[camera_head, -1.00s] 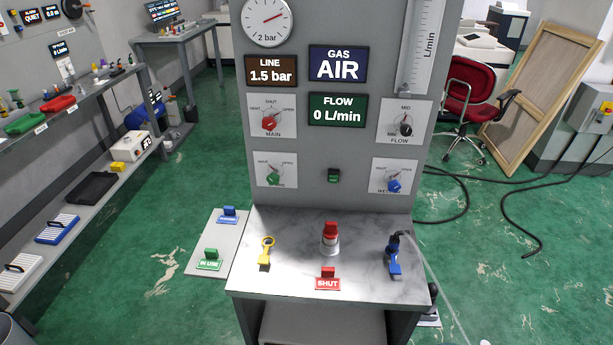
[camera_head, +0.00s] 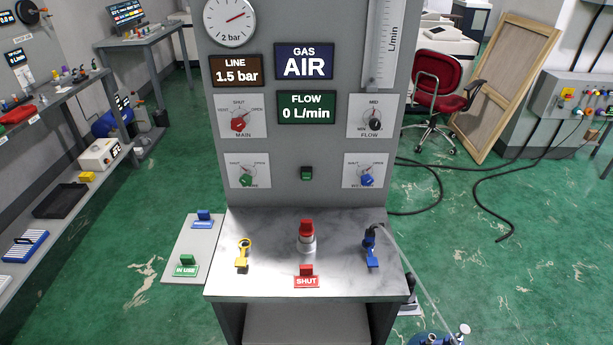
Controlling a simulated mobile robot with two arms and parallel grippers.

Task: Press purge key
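The grey panel (camera_head: 290,140) stands upright in front of me. A small dark-green key (camera_head: 306,173) is set in its lower middle, between two dials. No purge label is readable on it, so I cannot tell whether it is the purge key. A green knob (camera_head: 247,180) sits on the lower-left dial, its label partly hidden. The main dial has a red knob (camera_head: 238,123), the flow dial a black knob (camera_head: 375,123), and the lower-right dial a blue knob (camera_head: 367,180). The flow display (camera_head: 307,107) reads 0 L/min. Neither gripper is in view.
The metal ledge (camera_head: 340,279) holds a yellow ring-ended tool (camera_head: 243,255), a red-topped fitting (camera_head: 306,236), a blue tool (camera_head: 371,247) and a red SHUT tag (camera_head: 306,277). A side plate (camera_head: 193,225) carries blue and green tags. A red chair (camera_head: 440,85) stands behind right.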

